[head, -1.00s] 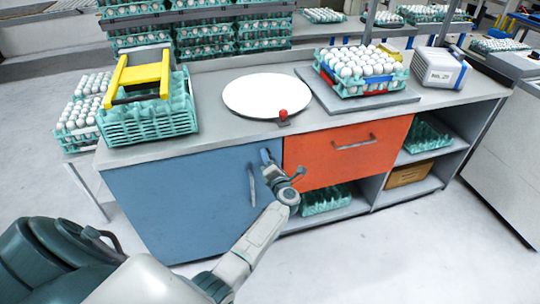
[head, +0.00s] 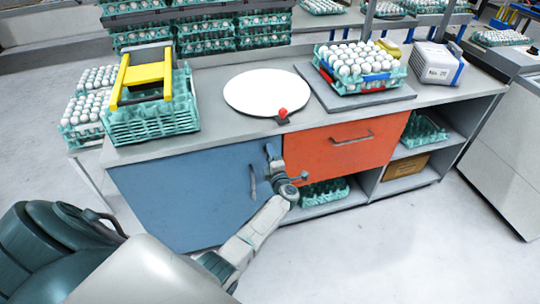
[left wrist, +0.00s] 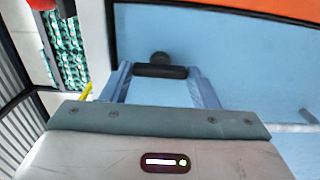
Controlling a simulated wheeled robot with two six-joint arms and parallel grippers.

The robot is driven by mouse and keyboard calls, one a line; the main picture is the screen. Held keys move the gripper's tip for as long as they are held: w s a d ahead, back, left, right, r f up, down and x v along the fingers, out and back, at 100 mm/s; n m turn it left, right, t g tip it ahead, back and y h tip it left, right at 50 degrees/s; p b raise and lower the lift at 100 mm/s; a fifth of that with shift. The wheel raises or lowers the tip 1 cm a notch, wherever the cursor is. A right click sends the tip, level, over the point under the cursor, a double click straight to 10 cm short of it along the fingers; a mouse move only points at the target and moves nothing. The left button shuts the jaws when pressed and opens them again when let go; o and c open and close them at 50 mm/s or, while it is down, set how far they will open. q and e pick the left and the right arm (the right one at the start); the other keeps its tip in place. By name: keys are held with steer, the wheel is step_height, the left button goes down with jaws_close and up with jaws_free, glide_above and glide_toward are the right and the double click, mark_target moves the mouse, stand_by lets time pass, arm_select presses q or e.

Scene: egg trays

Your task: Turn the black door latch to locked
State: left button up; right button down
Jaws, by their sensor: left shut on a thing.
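The black latch (left wrist: 161,71) is on the blue door (left wrist: 240,60) in the left wrist view. Its dark bar lies crosswise between the two fingers, with a round dark piece behind it. My left gripper (left wrist: 161,88) is shut on the bar. In the head view my left gripper (head: 271,152) is at the upper right corner of the blue door (head: 180,195), beside the orange drawer, and hides the latch. My right gripper is not in view.
The blue door's metal handle (head: 253,181) is just left of my gripper. The orange drawer (head: 330,155) is to the right. Above, the grey counter (head: 215,115) holds a white disc (head: 265,90), a red knob (head: 283,112) and egg trays. The floor in front is clear.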

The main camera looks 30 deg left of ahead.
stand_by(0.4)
arm_select(q)
steer(key=o, duration=1)
steer(key=b+v, duration=0.1)
steer(key=v, duration=1)
steer(key=shift+f, duration=0.1)
